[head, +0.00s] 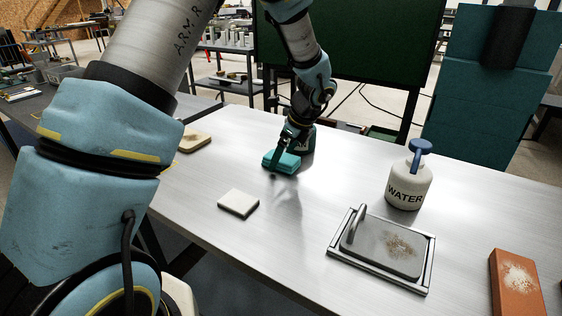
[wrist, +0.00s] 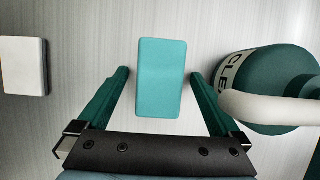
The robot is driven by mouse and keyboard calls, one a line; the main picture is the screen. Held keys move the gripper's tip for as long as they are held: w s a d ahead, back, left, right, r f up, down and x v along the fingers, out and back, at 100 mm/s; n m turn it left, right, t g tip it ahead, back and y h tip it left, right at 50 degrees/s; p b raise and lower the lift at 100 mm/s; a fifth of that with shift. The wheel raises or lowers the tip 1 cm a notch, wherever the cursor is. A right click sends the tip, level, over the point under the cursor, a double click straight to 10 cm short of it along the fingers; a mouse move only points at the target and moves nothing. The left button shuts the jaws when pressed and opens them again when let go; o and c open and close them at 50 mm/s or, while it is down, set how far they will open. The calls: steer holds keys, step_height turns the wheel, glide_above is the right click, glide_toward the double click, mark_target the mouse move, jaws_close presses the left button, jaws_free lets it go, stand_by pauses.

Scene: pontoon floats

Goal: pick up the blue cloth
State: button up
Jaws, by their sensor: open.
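The blue cloth looks like a folded turquoise pad (head: 280,163) lying flat on the metal table. In the wrist view the pad (wrist: 161,88) lies between my two green fingers, with a gap on each side. My gripper (head: 284,149) is open and empty, above the pad; it also shows in the wrist view (wrist: 160,74). I cannot tell the exact height of the fingertips over the table. The gripper partly covers the pad in the head view.
A green bottle (wrist: 265,90) with a white handle stands close beside my right finger. A white pad (head: 239,203) and a tan pad (head: 194,141) lie nearby. A WATER bottle (head: 408,186), a handled metal plate (head: 388,246) and an orange block (head: 516,284) stand to the right.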

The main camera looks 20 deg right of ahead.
mark_target(284, 157)
steer(key=shift+c, duration=0.2)
steer(key=c, duration=1.3)
steer(key=shift+r, duration=0.4)
steer(key=shift+c, duration=0.2)
step_height(284, 157, up, 3)
steer(key=shift+s+d+r+b, duration=0.1)
steer(key=shift+d+b, duration=0.05)
steer(key=shift+b, duration=0.6)
steer(key=s+d+b, duration=0.1)
steer(key=s+d, duration=0.2)
steer(key=s, duration=0.1)
steer(key=s+d+b, duration=0.1)
steer(key=s+d, duration=0.3)
steer(key=s, duration=0.1)
steer(key=s+d+b, duration=0.1)
steer(key=s+d, duration=0.3)
steer(key=shift+s, duration=0.4)
steer(key=o, duration=0.9)
steer(key=c, duration=0.6)
